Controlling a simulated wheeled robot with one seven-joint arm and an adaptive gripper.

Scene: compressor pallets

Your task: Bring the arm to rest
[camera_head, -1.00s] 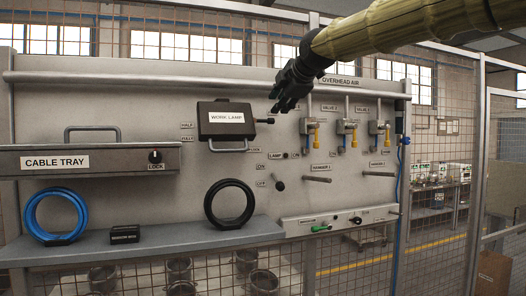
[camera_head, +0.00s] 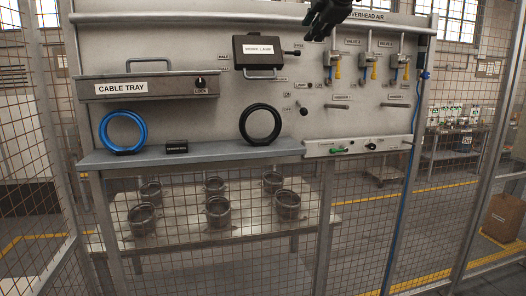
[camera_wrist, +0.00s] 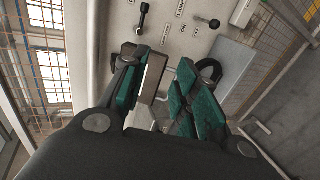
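My gripper (camera_head: 326,18) is at the top edge of the head view, in front of the upper panel, to the right of the work lamp box (camera_head: 259,48). Most of my arm is out of the picture there. In the wrist view my gripper (camera_wrist: 155,95) shows two dark fingers with green pads standing apart. A grey-brown flat piece (camera_wrist: 153,76) shows between them; I cannot tell how far behind them it is. I see nothing clamped by the fingers.
The grey panel (camera_head: 345,120) bears a cable tray (camera_head: 150,88), several valves and hangers. A shelf (camera_head: 195,155) below holds a blue ring (camera_head: 104,132) and a black ring (camera_head: 244,124). Wire mesh fencing (camera_head: 45,130) stands around. A table (camera_head: 180,240) with several metal pots is behind.

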